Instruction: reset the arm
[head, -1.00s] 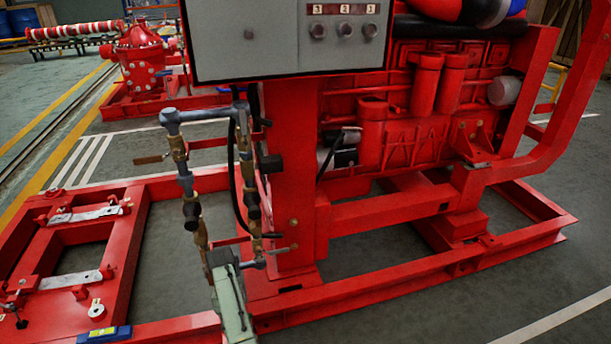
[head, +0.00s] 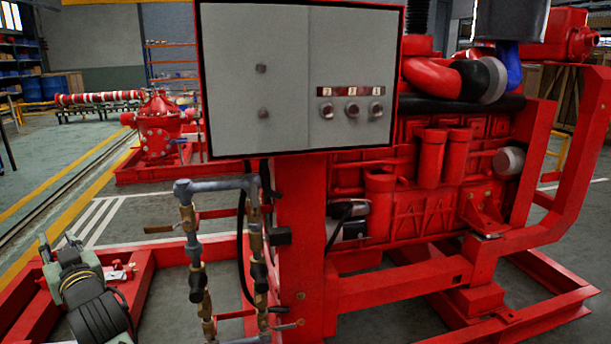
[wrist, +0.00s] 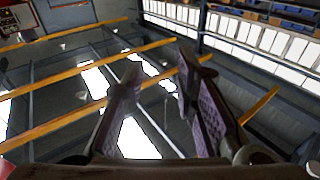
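My gripper (head: 58,244) shows at the lower left of the head view, at the top of my dark wrist, over the red base frame (head: 22,318). In the wrist view my gripper (wrist: 160,64) has its two fingers apart, with nothing between them. Behind the fingers are the roof beams and bright skylights, so it points upward. It stands left of the valve pipes and apart from them in the picture.
Valve pipes (head: 190,235) stand before the red post. A grey control panel (head: 290,80) hangs above, with the red engine (head: 420,200) to its right. A red pump (head: 158,130) stands behind. Open floor (head: 60,165) lies at the left.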

